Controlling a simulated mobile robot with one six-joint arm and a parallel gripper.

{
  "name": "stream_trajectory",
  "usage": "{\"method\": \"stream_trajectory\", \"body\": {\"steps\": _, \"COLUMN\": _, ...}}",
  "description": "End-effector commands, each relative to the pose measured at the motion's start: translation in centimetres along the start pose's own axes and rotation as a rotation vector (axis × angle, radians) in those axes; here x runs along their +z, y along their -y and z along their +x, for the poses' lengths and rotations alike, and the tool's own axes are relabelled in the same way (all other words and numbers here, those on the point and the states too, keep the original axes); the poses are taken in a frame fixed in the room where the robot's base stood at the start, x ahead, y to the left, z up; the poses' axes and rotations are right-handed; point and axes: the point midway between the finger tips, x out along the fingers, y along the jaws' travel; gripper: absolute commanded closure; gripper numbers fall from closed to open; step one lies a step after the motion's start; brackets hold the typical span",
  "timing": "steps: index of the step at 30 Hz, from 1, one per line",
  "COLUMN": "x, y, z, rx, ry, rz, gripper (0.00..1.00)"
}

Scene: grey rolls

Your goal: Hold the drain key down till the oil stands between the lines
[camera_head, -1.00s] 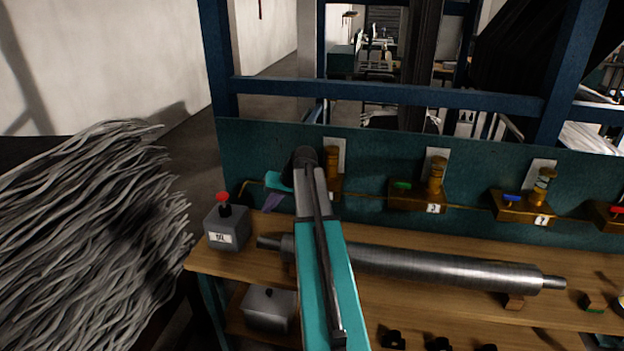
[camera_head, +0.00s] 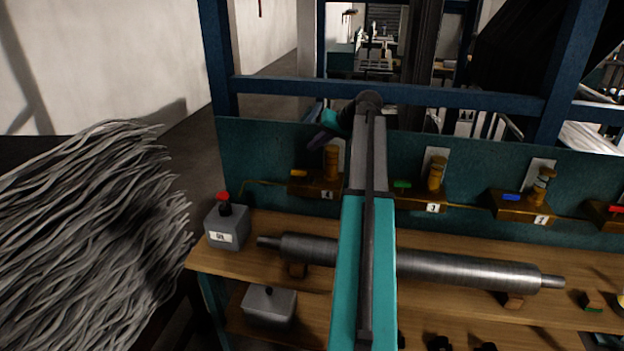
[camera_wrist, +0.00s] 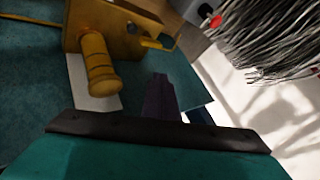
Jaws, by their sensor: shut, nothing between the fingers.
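Brass lubricator blocks are fixed along a teal panel, each with an amber oil cup and a coloured key. The leftmost block (camera_head: 313,188) has an orange key (camera_head: 299,173) and an amber cup (camera_head: 331,160), partly behind my arm. In the wrist view the block (camera_wrist: 108,25), its yellow-orange key (camera_wrist: 151,43) and its cup (camera_wrist: 98,63) show upside down, at the upper left. My gripper (camera_head: 319,141) is shut and empty, above this block and apart from the key; its dark fingers (camera_wrist: 160,98) also show in the wrist view. The lines and oil level are too small to read.
To the right stand blocks with a green key (camera_head: 402,184) and a blue key (camera_head: 511,197). A grey oil can (camera_head: 227,227) with a red cap stands at the bench's left. A steel roller (camera_head: 460,268) lies along the bench. Blue rails (camera_head: 270,88) cross behind the panel.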

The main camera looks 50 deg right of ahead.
Motion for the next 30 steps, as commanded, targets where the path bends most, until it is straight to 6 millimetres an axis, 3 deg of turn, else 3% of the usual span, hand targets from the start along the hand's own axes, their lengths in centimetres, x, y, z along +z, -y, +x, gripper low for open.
{"method": "stream_trajectory", "body": {"steps": 11, "x": 0.5, "y": -0.5, "z": 0.7, "rx": 0.000, "ry": 0.000, "rz": 0.001, "gripper": 1.00}}
{"method": "stream_trajectory", "body": {"steps": 30, "x": 3.6, "y": -3.5, "z": 4.9, "rx": 0.000, "ry": 0.000, "rz": 0.001, "gripper": 1.00}}
